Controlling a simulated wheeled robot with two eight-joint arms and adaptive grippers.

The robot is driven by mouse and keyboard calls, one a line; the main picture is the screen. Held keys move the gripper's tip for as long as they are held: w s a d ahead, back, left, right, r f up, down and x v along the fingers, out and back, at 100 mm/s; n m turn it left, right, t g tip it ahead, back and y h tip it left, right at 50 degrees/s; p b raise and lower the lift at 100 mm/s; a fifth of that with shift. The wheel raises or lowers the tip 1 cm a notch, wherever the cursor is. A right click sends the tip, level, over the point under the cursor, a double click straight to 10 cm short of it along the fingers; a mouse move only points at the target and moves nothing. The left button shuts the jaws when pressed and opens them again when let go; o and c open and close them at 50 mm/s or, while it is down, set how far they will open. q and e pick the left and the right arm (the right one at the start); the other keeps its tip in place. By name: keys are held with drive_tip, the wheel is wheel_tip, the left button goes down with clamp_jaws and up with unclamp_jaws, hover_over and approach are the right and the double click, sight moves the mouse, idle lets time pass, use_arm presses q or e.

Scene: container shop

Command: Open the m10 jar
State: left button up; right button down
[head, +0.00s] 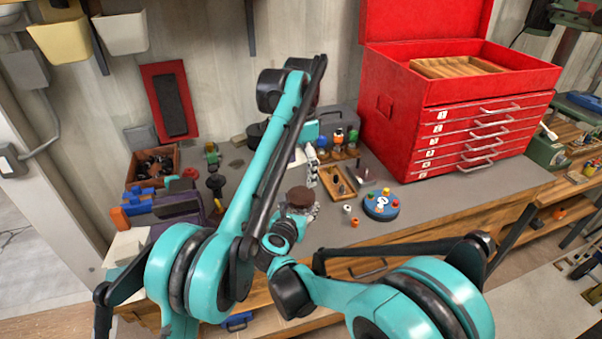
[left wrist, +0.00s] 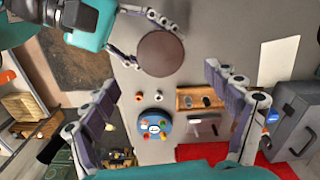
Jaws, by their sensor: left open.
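A jar with a round brown lid (head: 300,196) stands on the grey bench top; I cannot read its label. In the left wrist view its lid (left wrist: 160,54) shows from above. My right gripper (head: 312,211) is low beside the jar. In the left wrist view the fingers of my right gripper (left wrist: 153,42) lie on two sides of the lid; I cannot tell whether they press on the jar. My left gripper (head: 312,165) is above the bench behind the jar. Its fingers (left wrist: 160,88) are spread wide and empty in the left wrist view, with the lid beyond them.
A blue disc with coloured pegs (head: 381,206) and a wooden tray (head: 337,184) are right of the jar. Small jars with coloured caps (head: 338,145) stand behind. A red toolbox (head: 400,110) fills the back right. A purple-grey box (head: 178,213) is at left.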

sight(301, 195)
use_arm(q)
drive_tip(key=m, duration=1.4)
drive_tip(key=shift+m, duration=0.4)
drive_tip(key=shift+f+m, duration=0.3)
drive_tip(key=shift+f, duration=0.15)
wheel_tip(301, 195, down, 7)
drive_tip(key=shift+f, duration=0.1)
